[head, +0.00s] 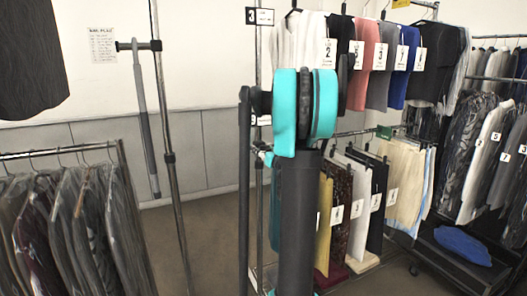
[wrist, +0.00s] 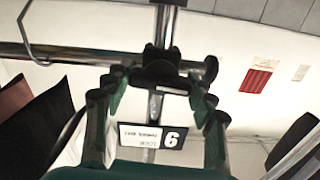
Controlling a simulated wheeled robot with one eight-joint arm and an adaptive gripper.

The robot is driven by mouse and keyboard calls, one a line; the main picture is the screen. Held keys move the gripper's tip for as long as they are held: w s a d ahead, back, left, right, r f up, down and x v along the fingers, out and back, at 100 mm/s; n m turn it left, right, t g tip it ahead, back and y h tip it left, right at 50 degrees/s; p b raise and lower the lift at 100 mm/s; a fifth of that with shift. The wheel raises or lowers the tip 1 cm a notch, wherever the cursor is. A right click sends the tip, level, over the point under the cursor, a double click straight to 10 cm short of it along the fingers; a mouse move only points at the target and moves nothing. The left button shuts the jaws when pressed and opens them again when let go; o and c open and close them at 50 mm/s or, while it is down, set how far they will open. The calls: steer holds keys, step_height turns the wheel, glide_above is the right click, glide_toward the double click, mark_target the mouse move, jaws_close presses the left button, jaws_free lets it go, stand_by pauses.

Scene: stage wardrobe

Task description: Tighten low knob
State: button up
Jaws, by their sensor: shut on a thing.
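The low knob (wrist: 165,68) is a dark, lobed knob at a joint of the chrome rails in the wrist view. My gripper (wrist: 155,84) has its green and black fingers closed in from both sides, with the fingertips against the knob and its dark base. The far side of the knob is hidden. In the head view my teal and black arm stands in front of the rack post, and I cannot make out the knob or the grip there.
A numbered tag (wrist: 152,137) hangs upside down beyond my fingers. A chrome rail (wrist: 60,52) runs left from the joint. Hanging garments (head: 380,70) fill the rack to the right, and bagged clothes (head: 70,230) hang at left. Bare floor (head: 195,240) lies between.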

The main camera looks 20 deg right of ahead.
steer(key=m, duration=0.8)
steer(key=shift+d+m, duration=0.1)
steer(key=shift+m, duration=0.3)
steer(key=m, duration=0.4)
steer(key=shift+f, duration=0.1)
steer(key=shift+m, duration=1.9)
steer(key=o, duration=1.2)
steer(key=shift+s, duration=0.1)
steer(key=s, duration=1.1)
steer(key=shift+s+d+f, duration=0.1)
steer(key=shift+s+d, duration=0.15)
steer(key=shift+s, duration=0.15)
